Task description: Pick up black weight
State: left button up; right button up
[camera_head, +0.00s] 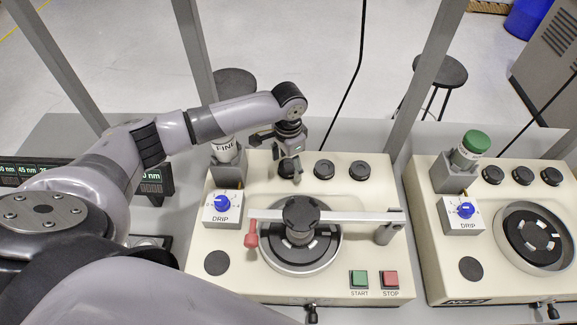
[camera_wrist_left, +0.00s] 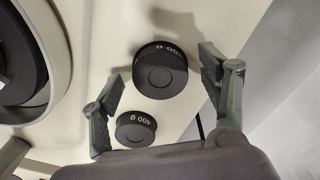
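Three round black weights sit in a row at the back of the middle cream machine: a left one (camera_head: 285,173) partly covered by my gripper, a middle one (camera_head: 324,169) and a right one (camera_head: 359,170). My left gripper (camera_head: 290,163) points down over the left weight. In the left wrist view my left gripper (camera_wrist_left: 160,78) is open and empty, with a larger-looking black weight (camera_wrist_left: 160,76) between its fingertips. A smaller-looking weight marked 400 g (camera_wrist_left: 136,129) lies near one finger. Contact cannot be told. My right gripper is not in view.
A grey bottle holder (camera_head: 224,172) stands left of the weights. Metal posts (camera_head: 425,80) rise behind. A second machine (camera_head: 460,270) is at right.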

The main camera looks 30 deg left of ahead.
pick_arm(q)
jog(key=c, duration=1.2)
jog(key=shift+w+r, duration=0.1)
jog(key=shift+c, duration=0.2)
jog(key=shift+r, duration=0.1)
notch_tip(320, 180, up, 18)
jog(key=r+b, duration=0.1)
jog(key=b, duration=0.2)
notch_tip(320, 180, up, 4)
jog(key=p, duration=0.5)
send_over(289, 165)
jog(key=shift+f, duration=0.1)
